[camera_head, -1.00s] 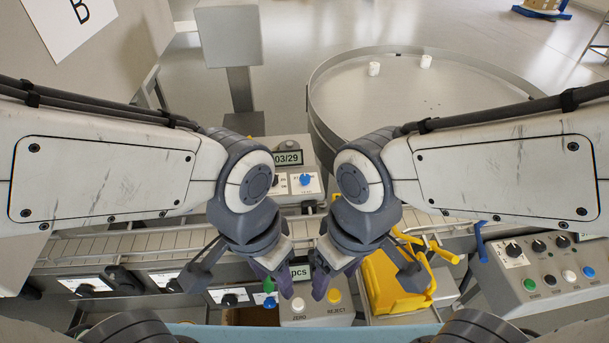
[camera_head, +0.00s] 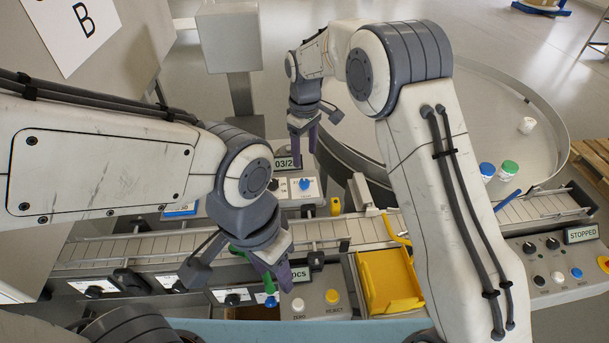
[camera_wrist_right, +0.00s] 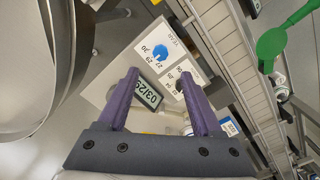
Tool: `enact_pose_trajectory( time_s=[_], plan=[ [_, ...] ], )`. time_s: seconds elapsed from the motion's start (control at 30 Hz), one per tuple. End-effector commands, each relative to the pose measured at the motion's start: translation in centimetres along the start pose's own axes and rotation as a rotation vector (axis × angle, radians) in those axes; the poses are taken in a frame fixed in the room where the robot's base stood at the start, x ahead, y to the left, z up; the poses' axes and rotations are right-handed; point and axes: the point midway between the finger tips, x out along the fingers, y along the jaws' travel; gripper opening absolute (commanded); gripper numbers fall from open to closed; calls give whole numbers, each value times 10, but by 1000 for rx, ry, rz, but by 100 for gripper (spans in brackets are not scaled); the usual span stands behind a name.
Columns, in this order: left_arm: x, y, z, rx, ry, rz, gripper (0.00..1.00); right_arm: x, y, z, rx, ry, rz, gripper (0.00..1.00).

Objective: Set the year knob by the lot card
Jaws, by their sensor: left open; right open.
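The year knob (camera_head: 305,185) is a small blue knob on a white plate of a grey box behind the conveyor. In the right wrist view the blue knob (camera_wrist_right: 160,52) sits beside the word YEAR and numbers such as 29 and 30. A display (camera_wrist_right: 148,93) reads 03/29. My right gripper (camera_head: 301,160) is open and empty, pointing down over this box; its purple fingers (camera_wrist_right: 158,80) frame the display, with the knob just beyond the tips. My left gripper (camera_head: 277,287) is open at the front controls. I cannot identify the lot card.
A sheet marked B (camera_head: 85,30) hangs at the upper left. The conveyor (camera_head: 210,243) crosses in front of the box. A yellow tray (camera_head: 388,282) stands at the front. A round metal table (camera_head: 480,70) holds a white jar (camera_head: 527,125) at the right. A display reads STOPPED (camera_head: 582,234).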

Motion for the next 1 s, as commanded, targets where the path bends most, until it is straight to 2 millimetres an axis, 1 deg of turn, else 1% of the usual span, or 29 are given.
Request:
enact_pose_trajectory(
  time_s=[0.17, 0.4, 0.5, 0.6, 0.73, 0.97, 1.0],
  plan=[
    [-10, 1, 0, 1, 0, 0, 50, 22, -1, 1, 0, -4, -3, 67],
    [-26, 2, -1, 4, 0, 0, 50, 67, -1, 1, 1, -4, -3, 67],
    [-31, 2, -2, 5, 0, 0, 50, 82, -1, 1, 2, -3, -2, 67],
    [-34, 2, -2, 6, 0, 0, 50, 93, -1, 0, 2, -1, -1, 67],
    [-35, 3, -2, 6, 0, 0, 50, 100, -1, 0, 2, 0, 0, 67],
    [-35, 2, -2, 6, 0, 0, 50, 101, -1, 0, 2, 1, 0, 67],
    [-35, 2, -2, 6, 0, 0, 50, 101, -1, 0, 2, 1, 0, 63]
  ],
)
